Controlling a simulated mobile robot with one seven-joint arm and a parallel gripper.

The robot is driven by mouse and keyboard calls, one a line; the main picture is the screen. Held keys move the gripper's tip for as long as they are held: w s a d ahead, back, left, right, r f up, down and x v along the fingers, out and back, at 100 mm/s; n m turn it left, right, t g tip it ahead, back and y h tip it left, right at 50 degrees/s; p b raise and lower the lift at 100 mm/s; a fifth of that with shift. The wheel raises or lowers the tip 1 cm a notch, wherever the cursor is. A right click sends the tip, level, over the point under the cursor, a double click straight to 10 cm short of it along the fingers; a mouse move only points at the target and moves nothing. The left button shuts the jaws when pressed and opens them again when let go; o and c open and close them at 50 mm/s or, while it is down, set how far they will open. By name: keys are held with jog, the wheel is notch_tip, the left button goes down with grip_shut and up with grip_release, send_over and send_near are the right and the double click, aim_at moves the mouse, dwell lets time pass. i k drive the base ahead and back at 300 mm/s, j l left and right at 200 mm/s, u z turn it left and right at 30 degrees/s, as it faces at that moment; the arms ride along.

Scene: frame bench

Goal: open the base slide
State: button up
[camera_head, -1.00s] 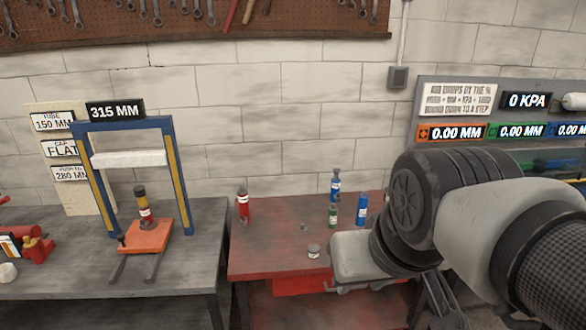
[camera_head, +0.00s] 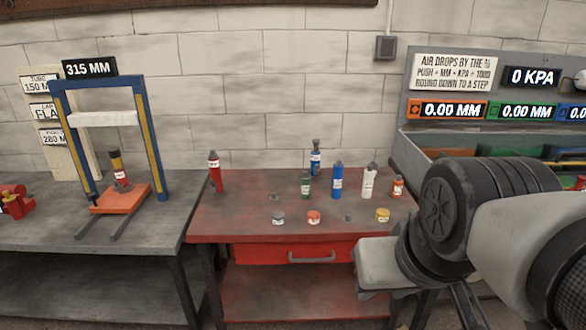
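The base slide looks to be the orange plate (camera_head: 121,199) on two dark rails (camera_head: 98,229) that stick out toward me from under the blue and yellow press frame (camera_head: 110,130). A dark, yellow and red tube (camera_head: 119,171) with a white label stands upright on the plate. A white crossbar (camera_head: 102,119) spans the frame above it. My gripper (camera_head: 382,294) is at the lower right, in front of the red table and far from the slide. Its fingers are small and partly hidden, so I cannot tell whether they are open or shut.
The red table (camera_head: 245,225) with a drawer (camera_head: 310,254) stands right of the grey bench (camera_head: 150,228). Several bottles and small jars stand on it, among them a red bottle (camera_head: 215,173) near its left side. The sign on the frame (camera_head: 89,67) reads 315 MM.

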aim_at(126, 200)
jog(key=u, duration=1.3)
